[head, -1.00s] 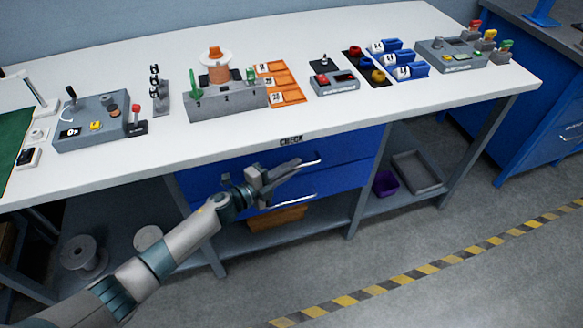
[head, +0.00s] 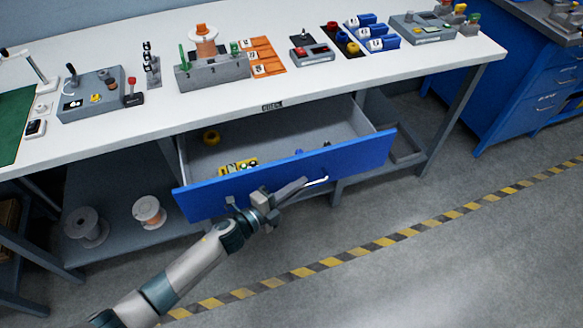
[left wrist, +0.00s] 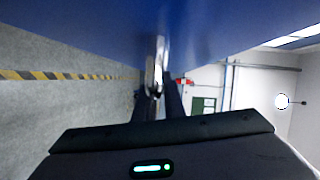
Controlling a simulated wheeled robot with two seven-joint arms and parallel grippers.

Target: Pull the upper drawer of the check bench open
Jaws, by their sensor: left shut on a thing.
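The check bench (head: 340,88) has a white top with a CHECK label (head: 272,105) on its front edge. Its upper drawer (head: 290,172) has a blue front and stands well out from the bench, so its grey inside shows. My left gripper (head: 290,192) is at the drawer front and shut on its handle (head: 318,181). In the left wrist view the bright metal handle (left wrist: 155,75) lies between the fingers, close to the blue drawer front (left wrist: 80,25). The lower drawer is hidden behind the open one. My right gripper is not in view.
Spools (head: 86,227) stand on the lower shelf. The floor in front, with its striped tape (head: 340,257), is clear. A blue cabinet (head: 520,90) stands at right.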

